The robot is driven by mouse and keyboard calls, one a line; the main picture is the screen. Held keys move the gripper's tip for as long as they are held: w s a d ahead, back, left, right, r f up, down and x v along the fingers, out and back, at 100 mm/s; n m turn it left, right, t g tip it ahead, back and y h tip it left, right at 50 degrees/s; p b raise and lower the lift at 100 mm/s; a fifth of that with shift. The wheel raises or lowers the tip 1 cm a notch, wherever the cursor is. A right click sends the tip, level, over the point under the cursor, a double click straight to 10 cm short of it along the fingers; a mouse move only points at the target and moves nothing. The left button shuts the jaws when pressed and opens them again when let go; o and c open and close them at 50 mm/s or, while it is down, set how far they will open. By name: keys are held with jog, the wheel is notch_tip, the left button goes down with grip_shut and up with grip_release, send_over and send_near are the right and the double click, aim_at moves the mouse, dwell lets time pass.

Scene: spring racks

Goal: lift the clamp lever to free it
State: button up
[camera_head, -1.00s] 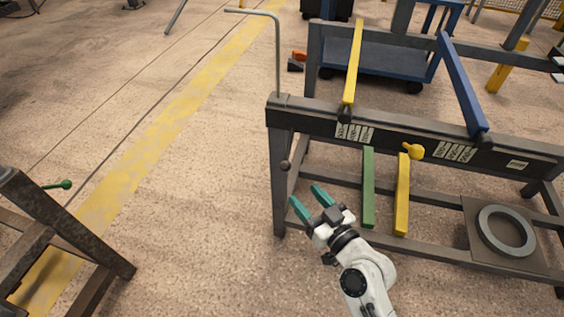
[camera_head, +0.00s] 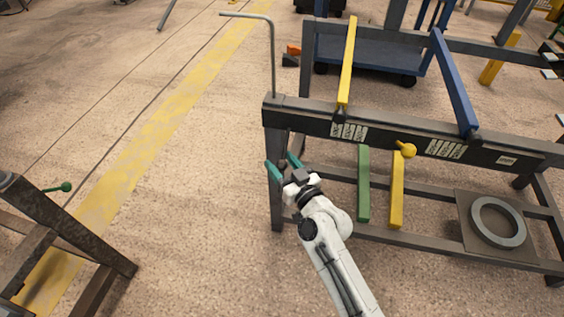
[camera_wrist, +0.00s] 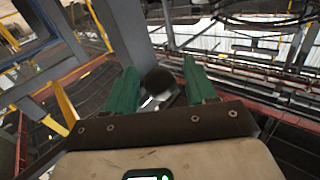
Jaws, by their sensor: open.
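The clamp lever shows in the wrist view as a dark round knob (camera_wrist: 158,82) with a short shiny part below it. It sits between the two teal fingers of my gripper (camera_wrist: 160,88), with a gap to each side. In the head view my gripper (camera_head: 284,165) is open at the rack's left front post, and its fingers reach around the lever's place. The lever is mostly hidden there by the fingers. I cannot tell whether either finger touches the knob.
A metal ring (camera_head: 498,222) lies low right.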

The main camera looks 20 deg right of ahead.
grip_shut()
dwell(0.6)
